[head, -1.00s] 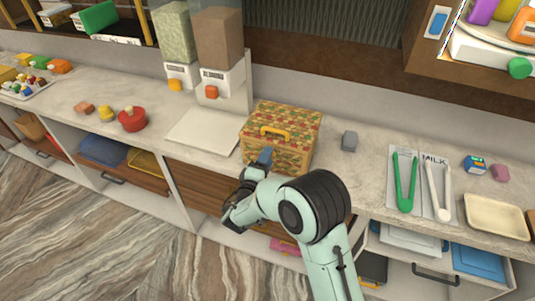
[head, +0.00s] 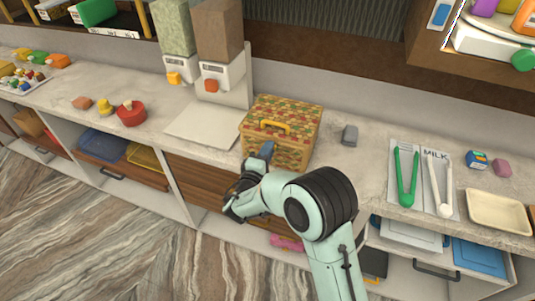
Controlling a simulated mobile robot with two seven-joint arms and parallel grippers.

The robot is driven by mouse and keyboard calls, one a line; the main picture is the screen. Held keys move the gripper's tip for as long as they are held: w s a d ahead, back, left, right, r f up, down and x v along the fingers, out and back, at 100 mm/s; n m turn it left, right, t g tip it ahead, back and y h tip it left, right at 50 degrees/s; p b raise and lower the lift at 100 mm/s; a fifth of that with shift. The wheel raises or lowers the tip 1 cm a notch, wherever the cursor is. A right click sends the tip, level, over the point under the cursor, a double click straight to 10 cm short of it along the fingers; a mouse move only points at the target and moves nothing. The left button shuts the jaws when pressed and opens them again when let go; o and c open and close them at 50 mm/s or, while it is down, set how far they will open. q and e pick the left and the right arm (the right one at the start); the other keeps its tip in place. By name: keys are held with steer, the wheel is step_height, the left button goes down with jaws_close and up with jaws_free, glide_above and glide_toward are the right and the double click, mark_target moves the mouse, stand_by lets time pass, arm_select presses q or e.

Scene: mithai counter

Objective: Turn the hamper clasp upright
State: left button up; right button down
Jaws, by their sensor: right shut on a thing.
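The hamper (head: 291,111) is a patterned box with a yellow handle (head: 275,125) on its lid. It stands on the counter in the middle of the head view. My right gripper (head: 264,156) is at the hamper's front face, shut on a small blue-grey piece there, which looks like the clasp (head: 266,149). The piece looks roughly upright with a slight tilt. My gripper and wrist hide part of the hamper's front. My left gripper is not in view.
A white board (head: 203,127) lies left of the hamper, below two dispensers. Green tongs (head: 406,178), white tongs (head: 439,190) and a cream tray (head: 499,211) are farther right. A red pot (head: 131,115) is at left.

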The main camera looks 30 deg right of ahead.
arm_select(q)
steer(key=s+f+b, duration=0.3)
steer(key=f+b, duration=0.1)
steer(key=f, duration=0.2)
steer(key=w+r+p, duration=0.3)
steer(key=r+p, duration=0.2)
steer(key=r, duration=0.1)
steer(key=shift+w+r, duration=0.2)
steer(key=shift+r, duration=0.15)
arm_select(e)
steer(key=shift+n, duration=8.7)
steer(key=c, duration=1.1)
jaws_free()
steer(key=shift+f, duration=0.1)
